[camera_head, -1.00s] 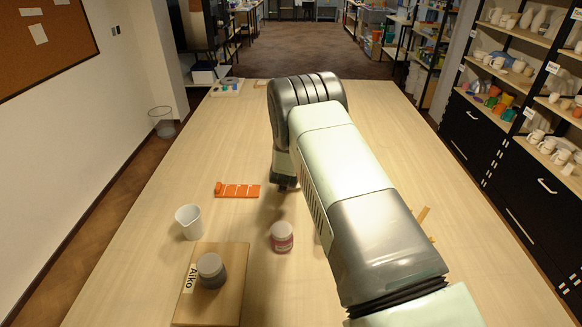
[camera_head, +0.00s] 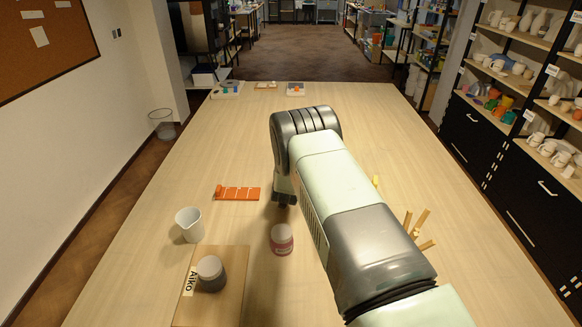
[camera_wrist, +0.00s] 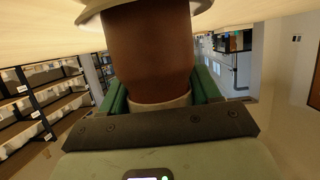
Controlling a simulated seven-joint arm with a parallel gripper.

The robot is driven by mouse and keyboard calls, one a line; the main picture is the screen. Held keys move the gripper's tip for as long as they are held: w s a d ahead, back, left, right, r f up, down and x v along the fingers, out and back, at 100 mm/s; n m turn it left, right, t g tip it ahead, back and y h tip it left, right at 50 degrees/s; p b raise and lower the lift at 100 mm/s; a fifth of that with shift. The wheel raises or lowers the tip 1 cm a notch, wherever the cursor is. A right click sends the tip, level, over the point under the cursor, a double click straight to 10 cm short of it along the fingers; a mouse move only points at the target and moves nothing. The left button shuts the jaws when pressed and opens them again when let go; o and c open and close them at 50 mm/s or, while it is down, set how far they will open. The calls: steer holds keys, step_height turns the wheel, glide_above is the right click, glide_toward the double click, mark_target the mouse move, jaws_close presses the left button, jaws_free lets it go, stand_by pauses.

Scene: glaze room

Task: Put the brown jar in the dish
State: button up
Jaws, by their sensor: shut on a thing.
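The brown jar (camera_wrist: 150,50) fills the middle of the wrist view, between the green fingers of my gripper (camera_wrist: 160,92). My gripper is shut on it. A cream band shows at the jar's lower end in the picture. A wider pale rim (camera_wrist: 90,15) shows at its upper end; I cannot tell whether this is the jar's lid or a dish. In the head view only a dark end of my gripper (camera_head: 285,200) shows below my arm, and the brown jar is hidden. I cannot make out the dish for certain in the head view.
Wooden sticks (camera_head: 418,230) lie right of my arm.

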steer(key=o, duration=1.2)
steer(key=shift+o, duration=0.2)
